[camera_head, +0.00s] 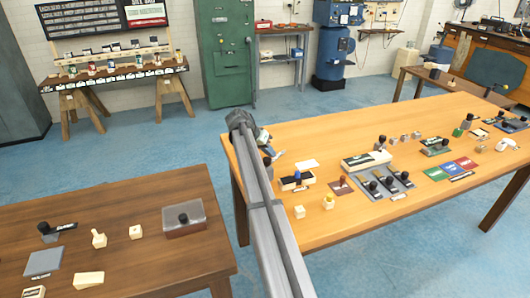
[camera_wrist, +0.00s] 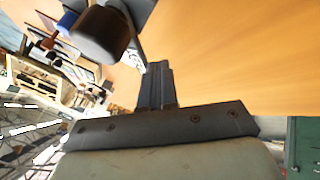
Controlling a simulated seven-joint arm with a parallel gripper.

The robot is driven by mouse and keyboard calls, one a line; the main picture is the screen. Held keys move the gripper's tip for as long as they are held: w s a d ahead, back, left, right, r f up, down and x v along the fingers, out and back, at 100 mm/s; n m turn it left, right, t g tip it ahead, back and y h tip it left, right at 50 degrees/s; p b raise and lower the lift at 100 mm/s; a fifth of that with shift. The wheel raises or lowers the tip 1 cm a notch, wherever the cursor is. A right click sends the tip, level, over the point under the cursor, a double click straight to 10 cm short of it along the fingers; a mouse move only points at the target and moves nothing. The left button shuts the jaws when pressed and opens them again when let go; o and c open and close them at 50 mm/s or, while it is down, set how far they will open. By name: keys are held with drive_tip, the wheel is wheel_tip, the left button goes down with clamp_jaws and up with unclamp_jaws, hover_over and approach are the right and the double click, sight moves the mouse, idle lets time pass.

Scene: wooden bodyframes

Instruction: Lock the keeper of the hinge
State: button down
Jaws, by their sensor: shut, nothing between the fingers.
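My gripper (camera_head: 273,154) is low over the near left corner area of the light wooden table, partly hidden by my arm in the head view. In the wrist view its fingers (camera_wrist: 157,85) are together with nothing between them. A dark rounded knob (camera_wrist: 100,36) on a grey base is close beside the fingers, apart from them in the picture. It seems to match a dark knob (camera_head: 267,161) partly behind my arm in the head view. I cannot make out a hinge or its keeper for certain in either view.
On the light table (camera_head: 340,235), a blue-knobbed stamp on a black-and-white block (camera_head: 297,181) stands near my gripper. A long white-topped box (camera_head: 366,160) and a grey tray with black knobs (camera_head: 382,185) are further right. A dark table (camera_head: 110,265) holds a clear-lidded box (camera_head: 184,218).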

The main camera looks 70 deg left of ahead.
sight(280, 156)
drive_tip(key=shift+w+d, duration=0.75)
drive_tip(key=shift+w, duration=0.15)
drive_tip(key=shift+w+d+m+h, duration=0.2)
drive_tip(key=shift+w+m+h, duration=0.2)
drive_tip(key=shift+m, duration=0.3)
drive_tip(key=shift+w+d, duration=0.25)
drive_tip(key=shift+d, duration=0.75)
drive_tip(key=shift+w+d, duration=0.2)
drive_tip(key=shift+d, duration=0.75)
drive_tip(key=shift+d+m+h, duration=0.25)
drive_tip(key=shift+m+h, duration=0.15)
drive_tip(key=shift+m, duration=0.2)
drive_tip(key=shift+d, duration=0.1)
drive_tip(key=shift+w+a, duration=0.25)
drive_tip(key=shift+a, duration=0.3)
drive_tip(key=a, duration=0.1)
drive_tip(key=w+a, duration=0.1)
drive_tip(key=a, duration=0.1)
drive_tip(key=shift+w+a+r, duration=0.1)
drive_tip(key=shift+w+r, duration=0.05)
drive_tip(key=s+a+r, duration=0.1)
drive_tip(key=a+r, duration=0.4)
drive_tip(key=r, duration=0.2)
drive_tip(key=shift+s+r, duration=0.2)
drive_tip(key=shift+r, duration=0.15)
